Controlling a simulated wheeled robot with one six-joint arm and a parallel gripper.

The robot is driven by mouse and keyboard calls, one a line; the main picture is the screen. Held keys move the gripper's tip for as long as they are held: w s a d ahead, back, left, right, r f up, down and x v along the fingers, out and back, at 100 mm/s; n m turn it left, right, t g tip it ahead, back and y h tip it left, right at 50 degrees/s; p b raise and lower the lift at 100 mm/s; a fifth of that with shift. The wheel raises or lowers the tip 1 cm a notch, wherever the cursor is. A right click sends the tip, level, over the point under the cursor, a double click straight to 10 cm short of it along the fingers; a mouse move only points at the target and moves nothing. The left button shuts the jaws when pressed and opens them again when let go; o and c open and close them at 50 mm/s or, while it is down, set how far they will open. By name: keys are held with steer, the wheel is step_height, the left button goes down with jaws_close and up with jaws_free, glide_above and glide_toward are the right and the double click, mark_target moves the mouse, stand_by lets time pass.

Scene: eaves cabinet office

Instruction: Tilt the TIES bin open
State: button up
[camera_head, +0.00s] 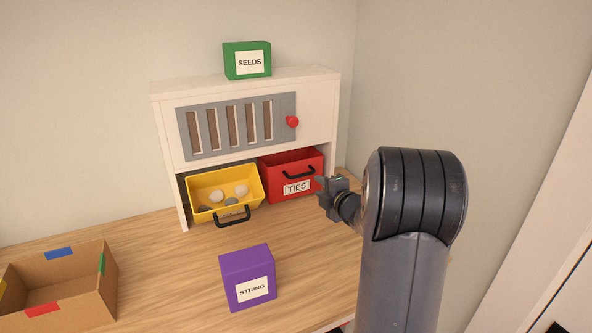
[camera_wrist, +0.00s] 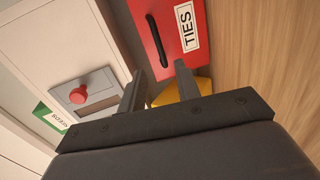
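The red TIES bin (camera_head: 283,163) sits in the lower right bay of the white cabinet, with a black handle (camera_head: 299,171) above its white label. I cannot tell for sure whether it is tilted. In the wrist view the bin's red front (camera_wrist: 170,65) and its black handle (camera_wrist: 157,40) lie beyond my fingertips. My gripper (camera_head: 321,190) is just right of the bin, in front of the cabinet. In the wrist view its two fingers (camera_wrist: 160,75) stand apart with nothing between them, clear of the handle.
A yellow bin (camera_head: 222,184) with stones is tilted out beside the red one. A slatted panel with a red knob (camera_head: 292,121) is above. A green SEEDS box (camera_head: 247,60) stands on top. A purple STRING box (camera_head: 247,276) and a cardboard box (camera_head: 88,292) are on the table.

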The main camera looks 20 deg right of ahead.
mark_target(304, 175)
steer(key=w, duration=0.3)
steer(key=w+f+p, duration=0.1)
steer(key=w, duration=0.3)
steer(key=w+f+p, duration=0.1)
steer(key=w, duration=0.2)
steer(key=shift+w+a, duration=0.2)
jaws_close()
stand_by(0.4)
